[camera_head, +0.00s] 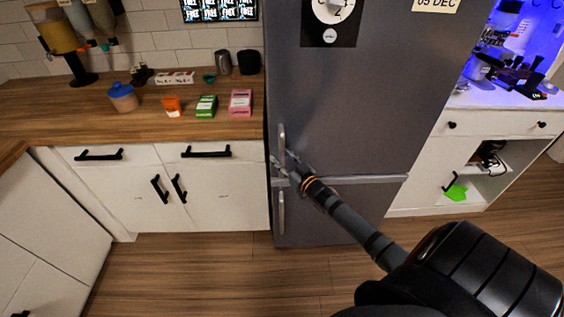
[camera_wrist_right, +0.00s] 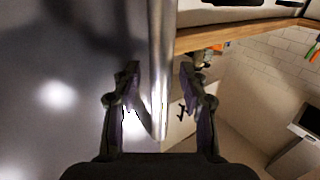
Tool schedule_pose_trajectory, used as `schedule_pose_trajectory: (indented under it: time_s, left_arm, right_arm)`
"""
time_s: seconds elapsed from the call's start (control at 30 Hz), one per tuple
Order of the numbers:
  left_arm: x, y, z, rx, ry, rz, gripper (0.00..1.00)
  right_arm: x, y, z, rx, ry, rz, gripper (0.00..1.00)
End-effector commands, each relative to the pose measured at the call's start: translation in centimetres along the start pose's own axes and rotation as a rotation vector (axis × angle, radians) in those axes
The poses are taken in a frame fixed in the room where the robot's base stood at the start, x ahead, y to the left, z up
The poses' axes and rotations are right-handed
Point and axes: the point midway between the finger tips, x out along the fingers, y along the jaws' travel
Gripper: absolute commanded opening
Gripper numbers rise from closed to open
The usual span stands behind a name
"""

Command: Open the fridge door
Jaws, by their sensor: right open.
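The grey fridge (camera_head: 370,80) stands in the middle of the head view, with its upper door shut above a lower door (camera_head: 335,212). The upper door's vertical metal handle (camera_head: 281,140) is near the door's left edge. My right gripper (camera_head: 281,163) is at the lower part of this handle. In the right wrist view the gripper (camera_wrist_right: 160,80) is open, with one finger on each side of the metal handle (camera_wrist_right: 162,45). The fingers look apart from the bar; contact cannot be told. My left gripper is not in view.
A wooden counter (camera_head: 60,108) with small boxes and a blue-lidded jar (camera_head: 123,97) is left of the fridge, above white cabinets (camera_head: 225,185). A white cabinet (camera_head: 425,165) with an open shelf stands right. The wooden floor (camera_head: 180,280) in front is clear.

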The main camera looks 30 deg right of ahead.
Motion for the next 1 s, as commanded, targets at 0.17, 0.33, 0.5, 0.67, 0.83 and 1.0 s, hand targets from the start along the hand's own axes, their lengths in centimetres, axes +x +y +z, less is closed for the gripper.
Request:
schedule_pose_trajectory:
  time_s: [0.17,0.33,0.5,0.67,0.83,1.0]
  left_arm:
    - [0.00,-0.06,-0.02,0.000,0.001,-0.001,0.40]
    - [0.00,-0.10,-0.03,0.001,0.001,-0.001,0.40]
    - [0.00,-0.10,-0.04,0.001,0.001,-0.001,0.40]
    - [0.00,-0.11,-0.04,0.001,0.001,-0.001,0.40]
    - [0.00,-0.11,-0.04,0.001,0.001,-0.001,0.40]
    - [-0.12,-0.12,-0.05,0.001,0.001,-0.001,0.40]
  right_arm:
    - [0.12,0.00,-0.04,-0.001,-0.001,0.000,0.43]
    - [0.10,0.00,-0.04,-0.001,0.000,0.000,0.31]
    - [0.09,0.00,-0.04,-0.001,0.000,0.000,0.08]
    - [0.09,0.00,-0.03,-0.001,0.000,0.000,0.00]
    - [0.08,0.00,-0.03,-0.001,0.000,0.000,0.00]
    - [-0.14,-0.09,-0.05,-0.002,-0.001,-0.004,0.00]
